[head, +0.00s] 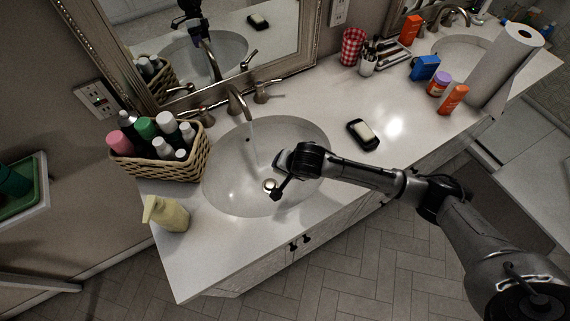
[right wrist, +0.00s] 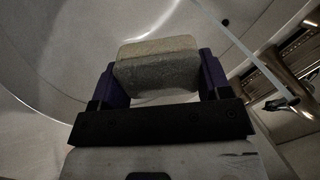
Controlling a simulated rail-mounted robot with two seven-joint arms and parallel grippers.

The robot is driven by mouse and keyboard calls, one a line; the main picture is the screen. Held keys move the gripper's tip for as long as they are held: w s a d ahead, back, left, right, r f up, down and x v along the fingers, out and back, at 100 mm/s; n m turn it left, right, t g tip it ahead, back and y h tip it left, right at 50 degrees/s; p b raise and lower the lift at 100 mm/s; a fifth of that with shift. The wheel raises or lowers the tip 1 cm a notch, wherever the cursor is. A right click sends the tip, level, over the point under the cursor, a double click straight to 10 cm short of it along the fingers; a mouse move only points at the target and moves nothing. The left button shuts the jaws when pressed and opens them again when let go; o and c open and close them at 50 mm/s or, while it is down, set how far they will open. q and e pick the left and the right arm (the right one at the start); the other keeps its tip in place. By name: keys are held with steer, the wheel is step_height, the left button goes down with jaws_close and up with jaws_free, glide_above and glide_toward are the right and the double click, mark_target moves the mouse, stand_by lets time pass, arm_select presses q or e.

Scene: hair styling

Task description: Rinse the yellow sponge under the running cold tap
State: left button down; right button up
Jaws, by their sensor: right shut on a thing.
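The sponge (right wrist: 157,66) looks dull grey-beige in the right wrist view. My right gripper (right wrist: 162,80) is shut on it, with a purple finger at each side. In the head view my right gripper (head: 281,162) is over the right part of the sink basin (head: 228,176), and I cannot make out the sponge clearly there. The tap (head: 237,101) stands behind the basin. A thin stream of water (right wrist: 243,47) runs from it and passes right of the sponge in the right wrist view, seemingly apart from it. My left gripper is not in view.
A wicker basket (head: 157,168) of bottles stands left of the basin, with a yellow pump bottle (head: 166,214) in front. A black soap dish (head: 362,135) lies to the right. The counter (head: 330,95) behind the soap dish is mostly clear. A mirror (head: 200,45) hangs behind.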

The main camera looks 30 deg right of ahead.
steer(key=shift+w+a+f, duration=0.1)
steer(key=shift+f, duration=0.15)
steer(key=shift+w+f+b, duration=0.15)
steer(key=shift+w+b, duration=0.05)
steer(key=shift+b, duration=0.15)
steer(key=w+b, duration=0.3)
steer(key=shift+a+f, duration=0.2)
steer(key=shift+f, duration=0.2)
steer(key=w+a+f+b, duration=0.1)
steer(key=w+b, duration=0.6)
steer(key=w, duration=0.3)
steer(key=shift+w+a+f, duration=0.15)
steer(key=shift+a+f, duration=0.15)
